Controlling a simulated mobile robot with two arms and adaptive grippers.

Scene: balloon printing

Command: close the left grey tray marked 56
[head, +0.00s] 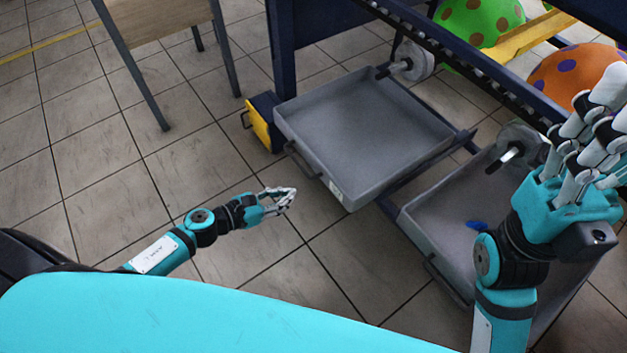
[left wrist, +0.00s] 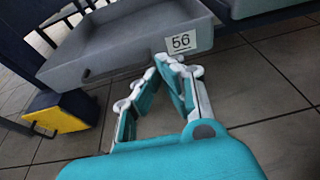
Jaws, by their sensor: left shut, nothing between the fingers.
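The left grey tray (head: 365,125) is pulled out from under the dark blue frame and looks empty. Its front has a dark handle (head: 303,160) and a white label near the right corner. In the left wrist view, the tray (left wrist: 110,60) shows its label, 56 (left wrist: 181,41). My left gripper (head: 290,198) is shut and empty, in front of the tray and apart from it. Its fingertips (left wrist: 172,65) show just below the label. My right gripper (head: 605,125) is raised over the right tray, partly cut off by the picture edge; its opening is unclear.
A second grey tray (head: 430,228) is also pulled out at the right, with a small blue object (head: 477,226) in it. A yellow-fronted box (head: 259,125) stands by the blue leg. A wooden table (head: 155,20) is at the back left. The tiled floor at left is clear.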

